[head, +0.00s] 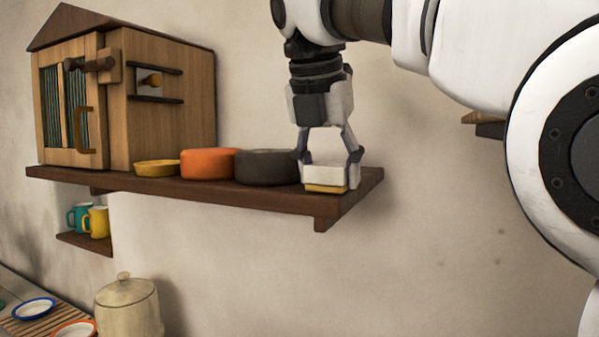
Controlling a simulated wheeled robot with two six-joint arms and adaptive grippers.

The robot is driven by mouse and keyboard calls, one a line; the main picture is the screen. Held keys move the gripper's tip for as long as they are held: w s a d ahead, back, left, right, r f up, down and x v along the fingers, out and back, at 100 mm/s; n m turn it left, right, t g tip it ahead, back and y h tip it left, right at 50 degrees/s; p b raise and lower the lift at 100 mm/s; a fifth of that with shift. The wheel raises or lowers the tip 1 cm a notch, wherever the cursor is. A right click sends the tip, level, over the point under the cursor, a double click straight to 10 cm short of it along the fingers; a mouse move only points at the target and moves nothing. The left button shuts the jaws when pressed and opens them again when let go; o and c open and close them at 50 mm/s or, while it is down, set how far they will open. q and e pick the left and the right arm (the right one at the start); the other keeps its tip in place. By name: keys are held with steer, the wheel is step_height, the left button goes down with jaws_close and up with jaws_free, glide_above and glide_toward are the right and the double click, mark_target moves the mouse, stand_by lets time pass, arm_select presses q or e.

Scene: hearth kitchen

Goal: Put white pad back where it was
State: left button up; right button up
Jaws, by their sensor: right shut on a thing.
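My right gripper (329,157) points down at the right end of the dark wooden wall shelf (220,194). It is shut on the white pad (324,176), a small block with a yellowish lower layer. The pad is at the shelf's top near its front edge; I cannot tell whether it rests on the wood or is held just above it. A dark grey round pot (266,166) stands directly left of the gripper, very close to it. My left gripper is not in view.
Left along the shelf are an orange pot (208,163), a yellow dish (157,168) and a wooden house-shaped cabinet (160,105). Teal and yellow mugs (97,221) sit on a small shelf below. A cream lidded jar (127,306) stands lower left. The shelf's right end has little free room.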

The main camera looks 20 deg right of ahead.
steer(key=o, duration=0.9)
steer(key=shift+a+f, duration=0.1)
steer(key=shift+w+a+f, duration=0.1)
steer(key=shift+w+a, duration=0.2)
steer(key=shift+w, duration=0.3)
steer(key=shift+s+d+r+p, duration=0.1)
steer(key=shift+r+p, duration=0.1)
steer(key=shift+p, duration=0.1)
steer(key=p+v, duration=0.4)
steer(key=v, duration=0.8)
steer(key=shift+s+d+r, duration=0.1)
steer(key=shift+s+d, duration=0.05)
